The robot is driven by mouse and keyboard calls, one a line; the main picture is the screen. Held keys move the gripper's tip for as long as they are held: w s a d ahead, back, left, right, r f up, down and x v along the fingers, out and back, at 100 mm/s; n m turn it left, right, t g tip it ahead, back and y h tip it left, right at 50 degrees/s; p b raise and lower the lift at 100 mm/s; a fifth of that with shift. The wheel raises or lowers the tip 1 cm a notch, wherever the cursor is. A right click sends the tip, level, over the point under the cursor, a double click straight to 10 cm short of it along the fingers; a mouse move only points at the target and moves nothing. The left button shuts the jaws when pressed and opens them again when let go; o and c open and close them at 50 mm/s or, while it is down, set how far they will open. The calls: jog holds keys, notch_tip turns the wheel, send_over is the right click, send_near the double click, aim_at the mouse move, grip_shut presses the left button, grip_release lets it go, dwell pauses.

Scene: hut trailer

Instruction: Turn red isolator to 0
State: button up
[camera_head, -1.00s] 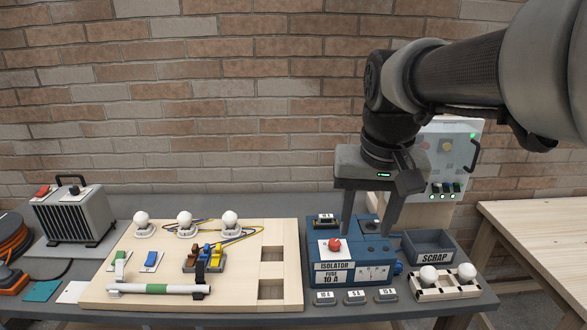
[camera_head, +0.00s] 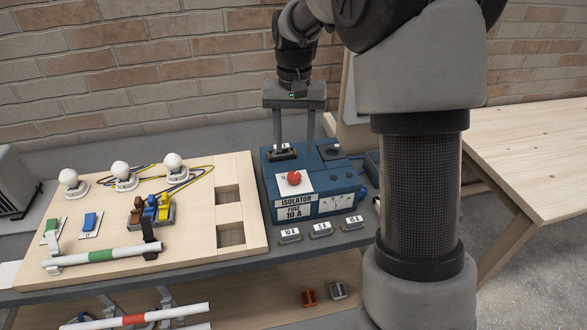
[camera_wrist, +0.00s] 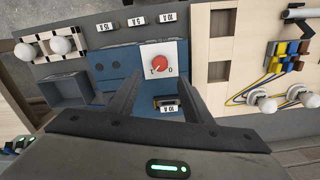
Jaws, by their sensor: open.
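The red isolator knob (camera_head: 294,178) sits on a white plate on top of the blue isolator box (camera_head: 310,208). The wrist view shows the red knob (camera_wrist: 158,64) beside the marks 0 and 1; I cannot tell clearly which it points to. My gripper (camera_head: 294,141) is open and empty, pointing down over the back of the box, behind the knob. In the wrist view my gripper (camera_wrist: 162,76) has its fingers spread either side of the knob's line, apart from it. A labelled fuse (camera_head: 283,152) sits in the box close to the left finger.
Several loose labelled fuses (camera_head: 320,229) lie in front of the box. A wooden board (camera_head: 215,250) with bulbs, wires and switches is to the left. A grey bin (camera_wrist: 65,92) and a bulb rack (camera_wrist: 45,48) show in the wrist view. My arm hides the bench's right part.

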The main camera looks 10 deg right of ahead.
aim_at(294, 175)
notch_tip(294, 175, down, 10)
jog(key=shift+r, duration=0.25)
jog(key=c, duration=1.1)
jog(key=shift+o, duration=0.2)
